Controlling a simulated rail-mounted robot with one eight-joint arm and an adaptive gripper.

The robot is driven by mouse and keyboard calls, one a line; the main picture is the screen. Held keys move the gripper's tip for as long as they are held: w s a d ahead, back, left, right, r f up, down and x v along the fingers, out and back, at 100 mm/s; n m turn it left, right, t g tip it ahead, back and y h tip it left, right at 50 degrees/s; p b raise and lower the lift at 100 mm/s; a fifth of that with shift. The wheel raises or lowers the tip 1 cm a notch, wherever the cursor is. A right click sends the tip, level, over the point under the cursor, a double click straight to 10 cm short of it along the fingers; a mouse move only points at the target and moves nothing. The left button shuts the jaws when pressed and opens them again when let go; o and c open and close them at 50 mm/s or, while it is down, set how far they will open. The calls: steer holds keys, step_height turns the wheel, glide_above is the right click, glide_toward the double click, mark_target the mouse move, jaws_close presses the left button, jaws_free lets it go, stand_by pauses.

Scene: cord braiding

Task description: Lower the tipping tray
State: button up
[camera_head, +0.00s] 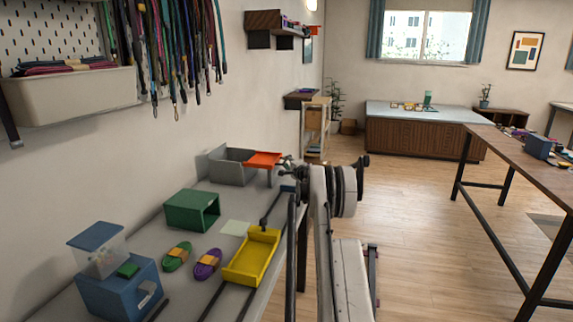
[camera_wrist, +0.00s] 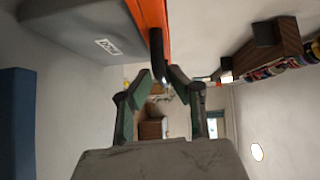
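An orange tray (camera_head: 263,159) sits at the right side of a grey open bin (camera_head: 229,163) at the far end of the grey bench. It is the likely tipping tray. In the wrist view its orange edge (camera_wrist: 150,15) runs along the top, with a black handle (camera_wrist: 156,50) sticking out toward my gripper. My gripper (camera_wrist: 160,73) has its two green-padded fingertips on either side of the handle, close to it. Whether they press on it is unclear. In the head view my gripper (camera_head: 284,163) is small and partly hidden at the tray's right end.
A yellow tray (camera_head: 252,258), a green box (camera_head: 192,210), a blue box with a clear hopper (camera_head: 118,290) and green and purple cord bundles (camera_head: 207,264) stand nearer on the bench. Cords (camera_head: 175,45) hang on the wall above.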

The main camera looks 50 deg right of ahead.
steer(key=shift+w+a, duration=0.1)
steer(key=v, duration=1.2)
stand_by(0.4)
